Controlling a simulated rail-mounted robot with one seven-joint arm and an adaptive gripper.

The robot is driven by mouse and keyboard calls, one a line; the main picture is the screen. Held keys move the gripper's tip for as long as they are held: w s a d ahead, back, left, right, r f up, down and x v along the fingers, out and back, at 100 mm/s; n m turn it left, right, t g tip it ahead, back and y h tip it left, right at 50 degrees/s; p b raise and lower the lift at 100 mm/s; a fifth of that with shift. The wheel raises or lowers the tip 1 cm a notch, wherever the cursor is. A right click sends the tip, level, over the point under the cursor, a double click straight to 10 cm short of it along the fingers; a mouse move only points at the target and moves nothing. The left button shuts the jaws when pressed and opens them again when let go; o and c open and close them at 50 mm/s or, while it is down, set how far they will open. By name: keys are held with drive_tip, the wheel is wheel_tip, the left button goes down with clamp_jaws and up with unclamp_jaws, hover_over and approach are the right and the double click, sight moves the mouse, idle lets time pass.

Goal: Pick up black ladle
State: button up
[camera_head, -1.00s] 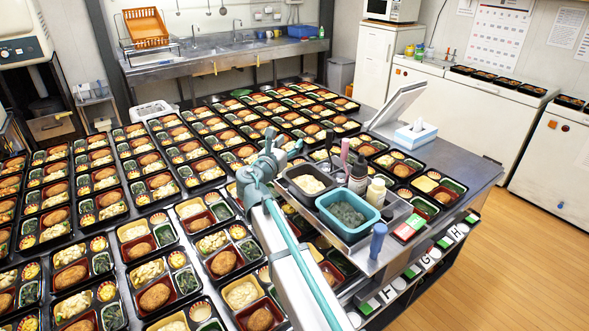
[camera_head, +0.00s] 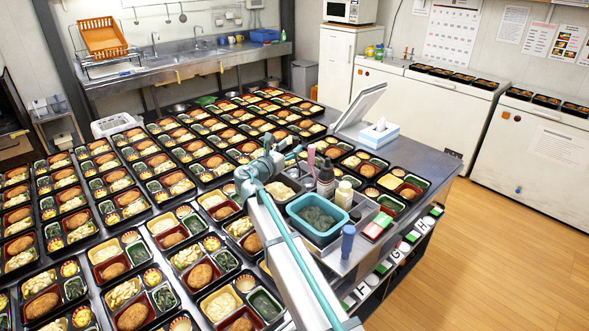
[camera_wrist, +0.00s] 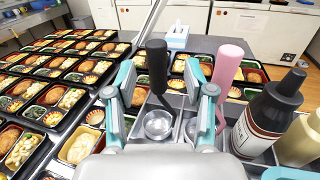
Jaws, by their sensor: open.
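The black ladle (camera_wrist: 157,66) stands upright in the wrist view, black handle up and round metal bowl below, in a grey compartment. My gripper (camera_wrist: 164,80) is open, with one teal-and-grey finger on each side of the black handle as seen from the wrist. I cannot tell whether the handle is fully between the fingers or a little beyond them. The pink-handled ladle (camera_wrist: 227,68) stands just right of the right finger. In the head view my gripper (camera_head: 272,160) is beside the utensil caddy, and the black ladle is hard to make out there.
A dark sauce bottle (camera_wrist: 268,115) and a cream bottle (camera_wrist: 302,140) stand right of the ladles. A teal tub (camera_head: 317,232) sits at the caddy's front. Bento trays (camera_head: 123,261) crowd the table to the left. A tissue box (camera_head: 379,135) stands behind.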

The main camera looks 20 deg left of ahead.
sight(294, 142)
drive_tip(key=w+p, duration=0.1)
drive_tip(key=w, duration=0.1)
drive_tip(key=w+p, duration=0.1)
drive_tip(key=shift+w+d+r, duration=0.15)
drive_tip(key=shift+w+r, duration=0.05)
drive_tip(key=shift+w, duration=0.15)
drive_tip(key=shift+w+d+f, duration=0.1)
drive_tip(key=shift+w+d, duration=0.05)
drive_tip(key=shift+w, duration=0.35)
clamp_jaws()
